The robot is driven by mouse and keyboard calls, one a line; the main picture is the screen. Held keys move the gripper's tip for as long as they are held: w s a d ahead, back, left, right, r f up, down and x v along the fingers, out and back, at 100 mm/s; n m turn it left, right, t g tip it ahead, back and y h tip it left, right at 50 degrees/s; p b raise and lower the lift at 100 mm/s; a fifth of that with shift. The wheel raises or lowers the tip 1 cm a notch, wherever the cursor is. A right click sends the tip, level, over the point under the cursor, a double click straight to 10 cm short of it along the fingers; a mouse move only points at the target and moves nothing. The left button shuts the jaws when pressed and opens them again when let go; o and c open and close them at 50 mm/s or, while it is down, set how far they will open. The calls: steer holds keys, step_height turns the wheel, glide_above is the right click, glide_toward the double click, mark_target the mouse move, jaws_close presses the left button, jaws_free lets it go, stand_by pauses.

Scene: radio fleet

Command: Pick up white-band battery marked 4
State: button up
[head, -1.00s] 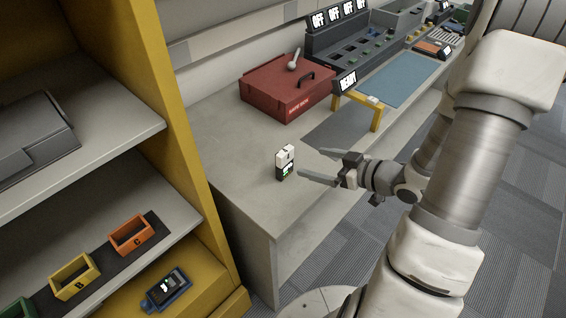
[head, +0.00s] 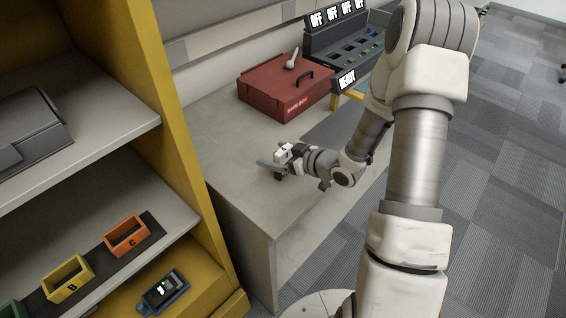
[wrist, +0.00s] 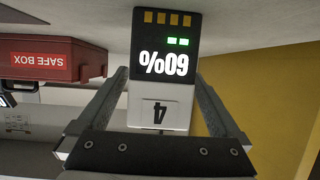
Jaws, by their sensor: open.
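The battery marked 4 (wrist: 160,80) stands on the bench in the wrist view, which shows it upside down. It has a white band with a 4, a dark part reading 60%, two green lights and gold contacts. My gripper (wrist: 155,95) is open, with one finger on each side of the battery. A gap shows beside the battery, at least on the right. In the head view my gripper (head: 275,165) is at the battery (head: 283,152), whose white top shows while the gripper hides much of its lower part.
A red safe box (head: 285,88) stands behind on the bench (head: 225,165). A READY sign (head: 346,80) and a console with OFF displays (head: 340,45) are further back. A yellow shelf unit (head: 165,100) stands at the left, with lettered bins (head: 127,236) on it.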

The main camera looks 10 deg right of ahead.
steer(key=shift+w+a, duration=0.15)
steer(key=c, duration=1.5)
